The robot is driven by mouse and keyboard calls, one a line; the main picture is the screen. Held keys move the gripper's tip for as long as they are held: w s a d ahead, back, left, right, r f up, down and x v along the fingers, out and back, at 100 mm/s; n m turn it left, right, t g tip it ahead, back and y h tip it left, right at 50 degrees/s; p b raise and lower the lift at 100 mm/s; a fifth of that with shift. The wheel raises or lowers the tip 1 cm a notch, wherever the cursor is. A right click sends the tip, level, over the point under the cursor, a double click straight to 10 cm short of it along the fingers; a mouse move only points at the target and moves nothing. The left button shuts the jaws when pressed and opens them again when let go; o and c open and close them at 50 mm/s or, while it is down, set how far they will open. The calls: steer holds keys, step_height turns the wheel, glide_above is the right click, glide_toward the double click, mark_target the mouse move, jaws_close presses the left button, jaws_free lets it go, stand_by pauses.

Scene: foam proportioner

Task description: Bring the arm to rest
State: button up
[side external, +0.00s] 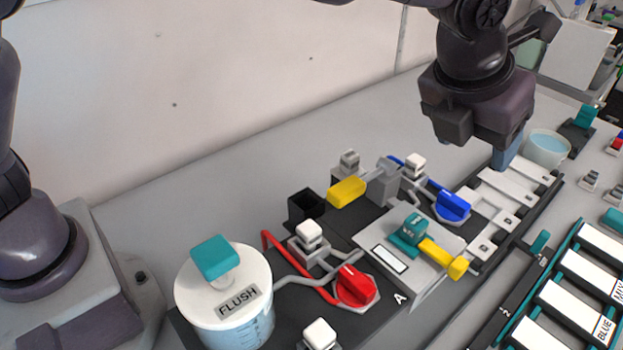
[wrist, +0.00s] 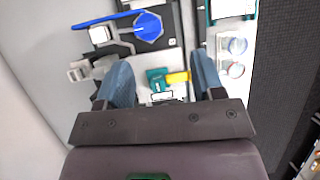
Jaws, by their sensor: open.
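My gripper (side external: 507,152) hangs from the arm at the upper right of the side view, fingers pointing down, over the back end of the dark board. In the wrist view my gripper (wrist: 163,72) shows its two blue-grey fingers spread wide, with nothing held between them. A teal knob (side external: 411,232) with a yellow handle (side external: 441,257) stands on a grey plate. The teal knob (wrist: 157,79) and yellow handle (wrist: 178,77) show in the gap between the fingers in the wrist view, apart from them. Just how high the fingertips are is hard to tell.
A white-lidded FLUSH tub (side external: 223,300) stands front left. A red valve handle (side external: 356,286), a blue valve handle (side external: 451,206) and a yellow lever (side external: 346,192) rise from the board. A cup of blue liquid (side external: 547,148) stands near my gripper. The grey tabletop behind is clear.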

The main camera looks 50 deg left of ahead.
steer(key=w+a+r+n+t+h, duration=0.35)
steer(key=r+n+t, duration=0.2)
steer(key=n, duration=0.55)
steer(key=s+a+r+n+y, duration=0.1)
steer(key=s+a+n+y, duration=0.1)
steer(key=a+n, duration=0.4)
steer(key=s+a+n+y, duration=0.25)
steer(key=a+n, duration=0.25)
steer(key=a, duration=0.3)
steer(key=s+a+n+g, duration=0.1)
steer(key=s+a+n, duration=0.3)
steer(key=s, duration=0.4)
steer(key=s+a+f+n+g, duration=0.1)
steer(key=s+a+n, duration=0.3)
steer(key=s, duration=0.4)
steer(key=s+a+n+g, duration=0.3)
steer(key=s+n, duration=0.3)
steer(key=s, duration=0.3)
steer(key=shift+a+f, duration=0.35)
steer(key=shift+a, duration=0.35)
